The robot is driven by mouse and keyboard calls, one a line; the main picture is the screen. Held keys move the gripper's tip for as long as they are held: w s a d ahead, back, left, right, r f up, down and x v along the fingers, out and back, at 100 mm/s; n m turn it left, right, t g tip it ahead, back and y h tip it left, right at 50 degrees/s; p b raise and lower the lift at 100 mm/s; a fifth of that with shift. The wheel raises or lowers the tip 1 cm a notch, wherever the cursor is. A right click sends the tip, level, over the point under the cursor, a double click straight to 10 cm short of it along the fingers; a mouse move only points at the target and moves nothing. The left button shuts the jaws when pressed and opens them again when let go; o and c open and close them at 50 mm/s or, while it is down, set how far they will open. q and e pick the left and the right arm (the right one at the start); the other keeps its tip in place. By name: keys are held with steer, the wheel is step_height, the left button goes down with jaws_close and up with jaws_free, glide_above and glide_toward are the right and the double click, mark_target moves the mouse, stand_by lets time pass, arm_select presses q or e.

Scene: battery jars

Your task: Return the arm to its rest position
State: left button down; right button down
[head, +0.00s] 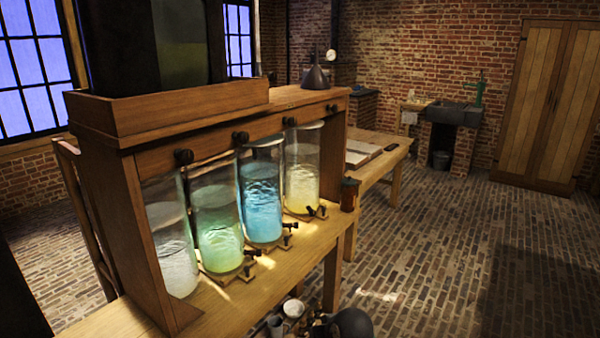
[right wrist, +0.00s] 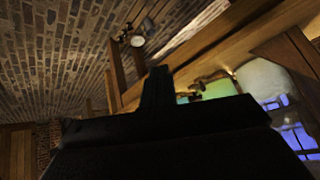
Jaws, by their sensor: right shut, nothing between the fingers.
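My right gripper (right wrist: 157,88) shows in the right wrist view as a dark shape pointing away from the camera. It is shut and holds nothing. It is apart from the wooden bench, whose edge and a green jar (right wrist: 190,97) show beyond it. In the head view, a dark rounded shape (head: 350,324) at the bottom edge may be part of my right arm; I cannot tell for sure. My left gripper is in neither view.
A wooden stand (head: 205,112) holds glass jars of clear, green (head: 218,225), blue (head: 262,200) and yellow (head: 302,180) liquid with small taps. A table with an open book (head: 362,152) stands behind. The brick floor (head: 450,240) at right is clear.

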steer(key=s+d+f+g, duration=0.1)
steer(key=s+d+f, duration=0.2)
steer(key=s, duration=0.8)
steer(key=s+d+f+g+h, duration=0.1)
steer(key=s+d+f, duration=0.3)
steer(key=s, duration=0.8)
steer(key=s+d+f+m+g+h, duration=0.1)
steer(key=s+d+f+g, duration=0.2)
steer(key=s+f, duration=0.4)
steer(key=s, duration=0.5)
steer(key=shift+s+d+f, duration=0.2)
steer(key=shift+s, duration=0.05)
